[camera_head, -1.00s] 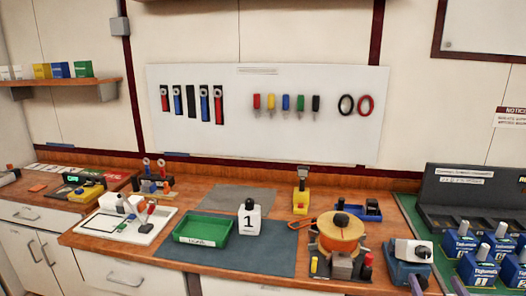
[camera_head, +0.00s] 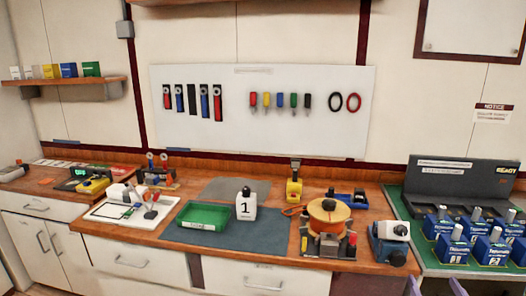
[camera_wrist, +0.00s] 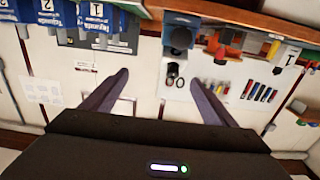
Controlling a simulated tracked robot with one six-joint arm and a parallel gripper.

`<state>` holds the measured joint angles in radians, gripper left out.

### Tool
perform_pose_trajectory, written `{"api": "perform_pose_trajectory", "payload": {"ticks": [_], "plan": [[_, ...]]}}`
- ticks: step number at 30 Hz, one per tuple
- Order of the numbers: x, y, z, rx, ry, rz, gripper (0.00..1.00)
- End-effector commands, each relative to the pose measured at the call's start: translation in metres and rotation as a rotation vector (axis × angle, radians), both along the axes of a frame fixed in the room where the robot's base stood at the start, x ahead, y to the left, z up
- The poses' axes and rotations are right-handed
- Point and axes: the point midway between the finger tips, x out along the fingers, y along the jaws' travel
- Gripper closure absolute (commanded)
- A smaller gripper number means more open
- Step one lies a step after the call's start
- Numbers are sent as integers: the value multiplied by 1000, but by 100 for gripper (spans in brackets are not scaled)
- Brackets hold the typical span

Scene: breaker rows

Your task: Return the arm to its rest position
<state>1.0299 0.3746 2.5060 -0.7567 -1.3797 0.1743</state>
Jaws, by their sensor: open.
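My gripper (camera_wrist: 160,78) is open and empty in the wrist view, with its two dark purple fingers well apart. No object is between the fingers. The wrist view is turned over, so the bench and wall appear upside down beyond the fingers. In the head view, only the two purple fingertips of my gripper (camera_head: 435,287) show at the bottom edge, right of centre, in front of the bench. The rest of the arm is hidden from the head view.
Blue breaker units (camera_head: 490,250) stand on a green mat (camera_head: 405,205) at right, before a dark rack (camera_head: 450,205) reading READY. A wooden bench (camera_head: 290,265) holds a green tray (camera_head: 204,217), a white bottle (camera_head: 245,207) and an orange spool (camera_head: 329,212). Air around the fingers looks clear.

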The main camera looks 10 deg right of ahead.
Motion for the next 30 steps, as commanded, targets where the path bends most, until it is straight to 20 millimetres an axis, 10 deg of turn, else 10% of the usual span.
{"api": "perform_pose_trajectory", "payload": {"ticks": [17, 30], "plan": [[-12, -16, -59, 52, 233, -78, 20], [-63, -36, -126, 170, 617, -249, 20]]}}
